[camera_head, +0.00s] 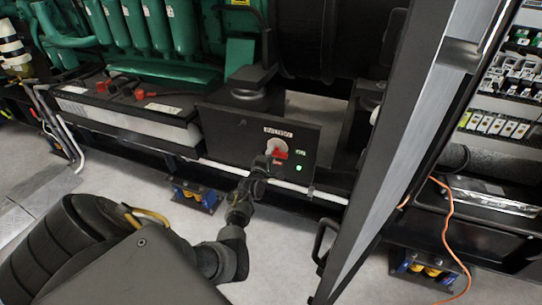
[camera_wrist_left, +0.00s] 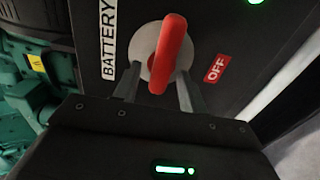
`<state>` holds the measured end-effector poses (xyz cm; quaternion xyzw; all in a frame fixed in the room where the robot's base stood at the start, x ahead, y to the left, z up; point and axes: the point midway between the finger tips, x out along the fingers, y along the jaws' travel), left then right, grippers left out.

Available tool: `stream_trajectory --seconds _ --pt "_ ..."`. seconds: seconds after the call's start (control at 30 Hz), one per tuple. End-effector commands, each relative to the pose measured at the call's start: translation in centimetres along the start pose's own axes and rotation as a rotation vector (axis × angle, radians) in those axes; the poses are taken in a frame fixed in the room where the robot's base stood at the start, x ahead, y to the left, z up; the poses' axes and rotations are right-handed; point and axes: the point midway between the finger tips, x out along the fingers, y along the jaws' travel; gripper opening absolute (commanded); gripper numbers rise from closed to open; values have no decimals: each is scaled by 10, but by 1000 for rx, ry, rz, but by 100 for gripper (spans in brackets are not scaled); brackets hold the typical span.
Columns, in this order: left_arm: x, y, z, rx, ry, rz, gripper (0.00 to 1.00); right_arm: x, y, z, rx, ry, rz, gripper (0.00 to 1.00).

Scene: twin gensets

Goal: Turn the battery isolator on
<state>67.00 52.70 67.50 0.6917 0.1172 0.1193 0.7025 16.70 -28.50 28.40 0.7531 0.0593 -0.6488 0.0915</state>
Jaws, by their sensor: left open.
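The battery isolator is a red handle (camera_wrist_left: 170,45) on a pale round base (camera_wrist_left: 145,68), set in a dark panel (camera_head: 232,128) under a BATTERY label (camera_wrist_left: 108,40). A red OFF label (camera_wrist_left: 217,68) is beside it, and a green label (camera_head: 302,152) shows to its right in the head view. In the wrist view the handle stands between the two fingers of my left gripper (camera_wrist_left: 160,70). The fingers are apart, one on each side, with no clear contact. In the head view my left gripper (camera_head: 269,160) partly covers the switch. My right gripper is out of view.
A green light (camera_head: 299,168) glows on the panel's lower right. A tall grey door edge (camera_head: 395,150) with a handle (camera_head: 324,240) stands close on the right. A battery (camera_head: 130,117) lies left of the panel. An orange cable (camera_head: 448,235) hangs at far right.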

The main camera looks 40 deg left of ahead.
Motion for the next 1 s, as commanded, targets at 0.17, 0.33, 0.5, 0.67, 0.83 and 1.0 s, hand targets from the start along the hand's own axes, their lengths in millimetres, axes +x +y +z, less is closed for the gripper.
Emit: stream_trajectory --seconds 0.17,0.33,0.5,0.67,0.83,1.0 --pt "-16 0 0 1 0 -2 42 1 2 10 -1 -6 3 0" --pt "-50 0 0 0 1 -3 42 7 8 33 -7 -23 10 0" --pt "-81 0 1 0 -1 -2 42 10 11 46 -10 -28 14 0" --pt "-100 -1 1 0 0 -2 42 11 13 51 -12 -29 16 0" --pt "-107 0 0 0 0 0 42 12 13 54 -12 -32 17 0" --pt "-107 0 0 -1 0 -1 42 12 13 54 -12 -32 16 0"
